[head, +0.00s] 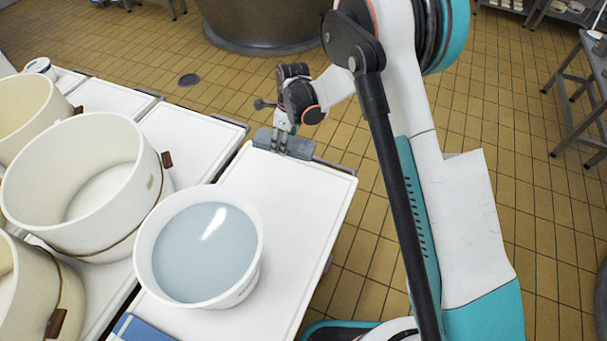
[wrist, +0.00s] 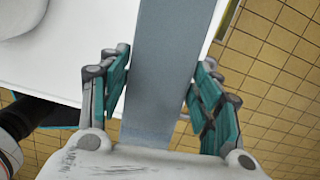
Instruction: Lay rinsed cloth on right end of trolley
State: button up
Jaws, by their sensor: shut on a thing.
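My gripper (head: 284,138) is at the far edge of the white-topped trolley (head: 290,205), at its right-hand board. It is shut on the grey-blue cloth (head: 264,139), which shows as a short folded strip at that edge. In the wrist view the cloth (wrist: 168,60) runs as a long flat band between the two teal fingers of my gripper (wrist: 162,80), over the white top. I cannot tell whether the cloth touches the top.
A white tub of bluish water (head: 205,250) stands on the trolley, left of the clear board area. Cream moulds (head: 85,185) crowd the left side. A blue item (head: 143,330) lies at the near edge. A copper vat (head: 260,22) stands behind; a grey rack (head: 580,90) is at right.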

jog(key=shift+w+f+m, duration=0.4)
jog(key=shift+w, duration=0.1)
notch_tip(320, 180, down, 20)
jog(key=b, duration=0.7)
jog(key=shift+d+r, duration=0.1)
jog(key=o, duration=1.2)
notch_tip(320, 180, up, 12)
jog(key=d+p, duration=0.1)
jog(key=p, duration=0.3)
jog(key=shift+s+d, duration=0.25)
jog(key=shift+d, duration=0.15)
